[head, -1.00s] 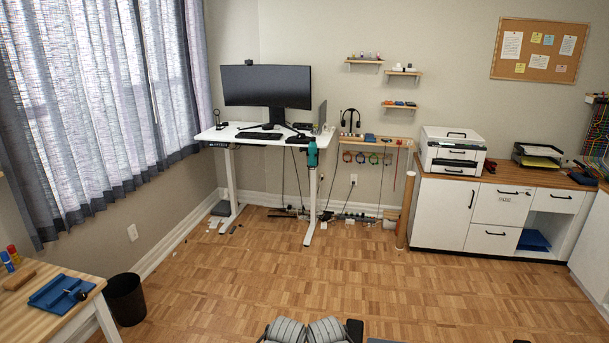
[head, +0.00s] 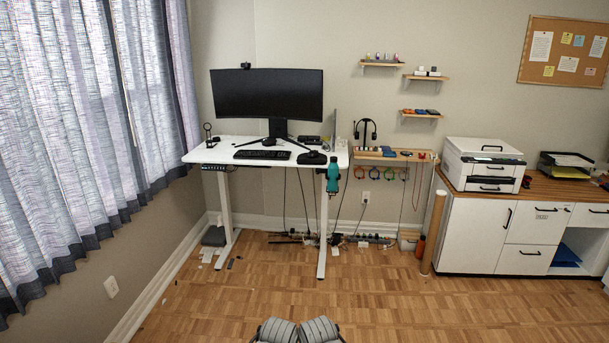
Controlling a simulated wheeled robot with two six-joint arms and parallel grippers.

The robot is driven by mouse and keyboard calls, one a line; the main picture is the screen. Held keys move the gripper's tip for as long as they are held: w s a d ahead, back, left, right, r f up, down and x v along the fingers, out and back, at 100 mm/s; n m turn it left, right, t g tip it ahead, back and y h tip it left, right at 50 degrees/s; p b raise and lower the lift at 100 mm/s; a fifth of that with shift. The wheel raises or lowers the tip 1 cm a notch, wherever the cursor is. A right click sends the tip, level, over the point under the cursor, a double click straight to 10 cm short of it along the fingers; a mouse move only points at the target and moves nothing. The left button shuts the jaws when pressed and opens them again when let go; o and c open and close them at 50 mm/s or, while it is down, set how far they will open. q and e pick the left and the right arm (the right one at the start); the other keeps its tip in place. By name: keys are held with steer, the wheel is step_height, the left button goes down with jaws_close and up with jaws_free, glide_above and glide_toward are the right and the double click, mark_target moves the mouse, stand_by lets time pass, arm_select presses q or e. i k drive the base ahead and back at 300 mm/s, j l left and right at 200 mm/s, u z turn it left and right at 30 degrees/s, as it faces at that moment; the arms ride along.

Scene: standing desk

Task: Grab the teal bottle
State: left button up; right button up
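The teal bottle (head: 333,176) hangs upright at the front right edge of the white standing desk (head: 215,152), just below the desktop, with a dark top. What holds it there is too small to tell. Neither of my grippers shows in the head view. Only grey rounded parts, likely mine, show at the bottom edge. Nothing is in front of the bottle.
The desk carries a monitor (head: 267,94) and a keyboard (head: 262,155). Cables and power strips lie on the floor behind its legs. A cardboard-coloured tube (head: 433,233) leans by the white cabinet (head: 478,225).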

mark_target(333, 167)
steer(key=i+j+z, duration=0.1)
steer(key=i, duration=1.75)
steer(key=i+l+z, duration=0.1)
steer(key=i+l, duration=1.05)
steer(key=l, duration=0.15)
steer(key=i+l, duration=0.15)
steer(key=l, duration=0.1)
